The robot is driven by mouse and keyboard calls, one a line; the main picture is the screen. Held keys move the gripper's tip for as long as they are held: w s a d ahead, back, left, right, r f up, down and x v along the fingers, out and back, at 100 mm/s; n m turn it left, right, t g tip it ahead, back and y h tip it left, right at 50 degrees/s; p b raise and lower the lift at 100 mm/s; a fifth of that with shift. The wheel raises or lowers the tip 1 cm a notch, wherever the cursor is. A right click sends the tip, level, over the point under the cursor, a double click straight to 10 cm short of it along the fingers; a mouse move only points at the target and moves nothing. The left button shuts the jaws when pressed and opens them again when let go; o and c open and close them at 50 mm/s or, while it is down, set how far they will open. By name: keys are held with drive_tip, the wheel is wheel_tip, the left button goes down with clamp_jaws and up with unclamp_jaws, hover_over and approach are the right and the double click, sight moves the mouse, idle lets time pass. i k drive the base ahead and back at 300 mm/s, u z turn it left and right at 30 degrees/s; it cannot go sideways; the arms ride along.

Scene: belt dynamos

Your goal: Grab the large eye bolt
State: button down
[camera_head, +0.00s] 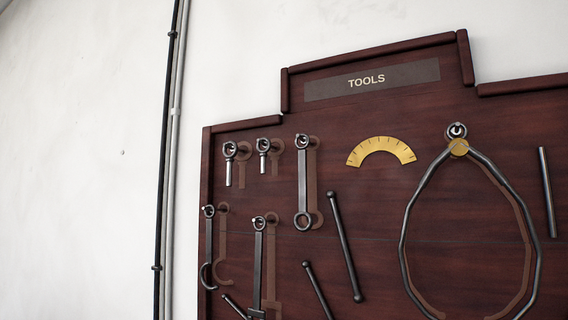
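Two eye bolts hang on pegs at the upper left of the dark red wooden tool board (380,215). The large eye bolt (229,172) is the left one, with its ring at the top around a peg and its bright shank pointing down. The small eye bolt (262,163) hangs just right of it and looks slightly shorter. A brown painted silhouette shows beside each bolt. My gripper is not in view.
A double-ended wrench (302,182) hangs right of the bolts, and a hook tool (208,245) and another long tool (258,265) hang below. A brass protractor (381,151) and large calipers (412,210) are farther right. Vertical pipes (173,130) run along the white wall at left.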

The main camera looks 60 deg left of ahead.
sight(230, 160)
drive_tip(key=i, duration=0.65)
drive_tip(key=u, duration=2.9)
drive_tip(key=i, duration=0.5)
drive_tip(key=u, duration=1.15)
drive_tip(key=k, duration=1.3)
drive_tip(key=u, duration=1.05)
drive_tip(key=i, duration=1.35)
drive_tip(key=z, duration=0.45)
drive_tip(key=i, duration=1.95)
drive_tip(key=z, duration=0.7)
